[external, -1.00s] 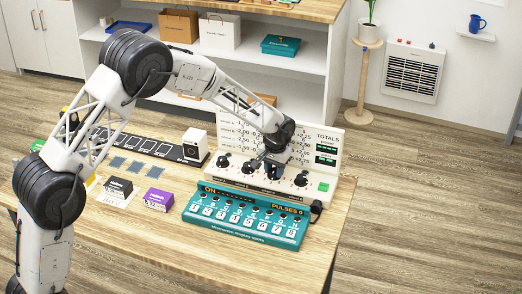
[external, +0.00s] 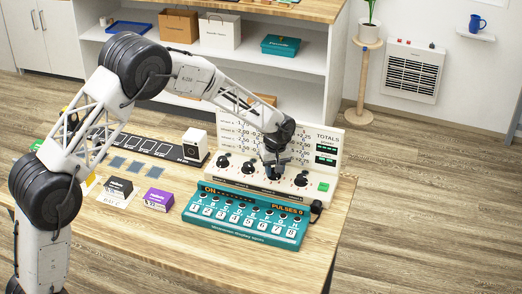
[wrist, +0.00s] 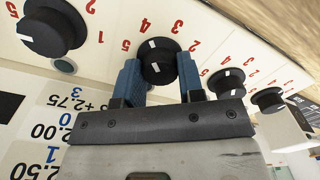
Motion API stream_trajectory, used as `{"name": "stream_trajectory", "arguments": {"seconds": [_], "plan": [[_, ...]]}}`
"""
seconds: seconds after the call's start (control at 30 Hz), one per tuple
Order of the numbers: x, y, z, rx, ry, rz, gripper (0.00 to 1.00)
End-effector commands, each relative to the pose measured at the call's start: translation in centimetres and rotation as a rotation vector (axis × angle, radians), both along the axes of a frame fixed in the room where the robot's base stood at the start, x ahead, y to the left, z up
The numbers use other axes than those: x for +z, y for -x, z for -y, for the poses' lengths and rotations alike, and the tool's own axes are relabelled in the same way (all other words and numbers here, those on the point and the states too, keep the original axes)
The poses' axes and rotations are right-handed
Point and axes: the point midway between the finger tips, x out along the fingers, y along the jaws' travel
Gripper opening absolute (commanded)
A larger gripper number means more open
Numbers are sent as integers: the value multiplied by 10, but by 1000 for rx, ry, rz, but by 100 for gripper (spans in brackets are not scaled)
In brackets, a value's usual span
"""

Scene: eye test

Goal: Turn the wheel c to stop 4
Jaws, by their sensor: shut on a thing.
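Wheel c (wrist: 157,68) is a black knob with white marks, third from the left on the white panel (external: 232,173) in the external view. My gripper (wrist: 160,63) is shut on it, one blue finger on each side. In the wrist view the wheel's white marks line up close to the red 4 of its dial. The red 5, 3 and 2 also show around it; the 1 is not visible there. In the external view my gripper (external: 274,170) covers most of this wheel, so its mark cannot be read there.
Other black wheels stand on both sides: two to the left (external: 223,161) and one to the right (external: 301,180). A green button (external: 323,187) sits at the panel's right end. A teal switch box (external: 245,217) stands in front. The totals board (external: 327,150) rises behind.

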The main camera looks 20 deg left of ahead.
Motion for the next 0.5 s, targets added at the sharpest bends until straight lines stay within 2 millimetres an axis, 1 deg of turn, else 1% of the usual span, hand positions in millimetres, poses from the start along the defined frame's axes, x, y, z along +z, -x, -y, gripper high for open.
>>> {"name": "stream_trajectory", "arguments": {"seconds": [0.47,0.5], "plan": [[0,0,0,24,0,0,12],[0,0,0,24,0,0,37]]}}
